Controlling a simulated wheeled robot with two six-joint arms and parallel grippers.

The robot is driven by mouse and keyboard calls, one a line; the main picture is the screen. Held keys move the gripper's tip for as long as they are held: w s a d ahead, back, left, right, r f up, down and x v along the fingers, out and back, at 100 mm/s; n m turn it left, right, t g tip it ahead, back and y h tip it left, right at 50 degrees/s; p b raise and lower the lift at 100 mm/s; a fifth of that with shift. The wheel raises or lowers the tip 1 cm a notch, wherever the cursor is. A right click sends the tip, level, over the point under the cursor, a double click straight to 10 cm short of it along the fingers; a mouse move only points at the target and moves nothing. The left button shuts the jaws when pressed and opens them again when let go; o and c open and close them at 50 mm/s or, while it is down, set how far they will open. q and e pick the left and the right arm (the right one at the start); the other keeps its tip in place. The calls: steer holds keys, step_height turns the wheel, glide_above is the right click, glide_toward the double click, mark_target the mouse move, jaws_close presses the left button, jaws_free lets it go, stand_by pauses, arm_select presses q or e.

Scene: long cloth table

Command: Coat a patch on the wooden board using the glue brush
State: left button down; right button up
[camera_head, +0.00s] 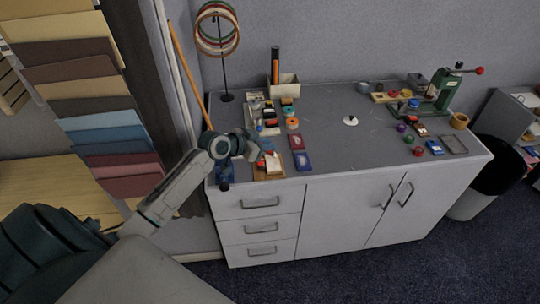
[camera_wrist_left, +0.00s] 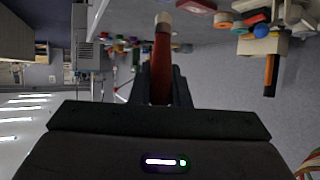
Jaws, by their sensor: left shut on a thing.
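My left gripper (camera_head: 257,152) is over the front left part of the cabinet top, shut on the glue brush. In the left wrist view the glue brush (camera_wrist_left: 161,50) has a reddish-brown handle between the dark fingers of my left gripper (camera_wrist_left: 162,75) and a pale tip pointing away. The wooden board (camera_head: 261,177) is a small tan piece near the front edge, just below and beside the gripper in the head view. A pale block shape shows on it. The gripper partly hides this area, and I cannot tell whether the brush tip touches the board. My right gripper is not in view.
Red and blue boxes (camera_head: 302,160) lie right of the board. Tape rolls (camera_head: 292,123) and a bin with an orange-black rod (camera_head: 283,85) stand behind. A ring stand (camera_head: 225,60) is at back left. A green press (camera_head: 440,95) stands at right. The middle top is mostly clear.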

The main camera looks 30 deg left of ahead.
arm_select(q)
steer(key=shift+w+r, duration=0.1)
step_height(320, 180, up, 4)
steer(key=w, duration=0.2)
steer(key=f+b, duration=0.2)
steer(key=f, duration=0.1)
steer(key=f+b, duration=0.1)
steer(key=shift+w+a+f, duration=0.35)
steer(key=shift+a+f, duration=0.05)
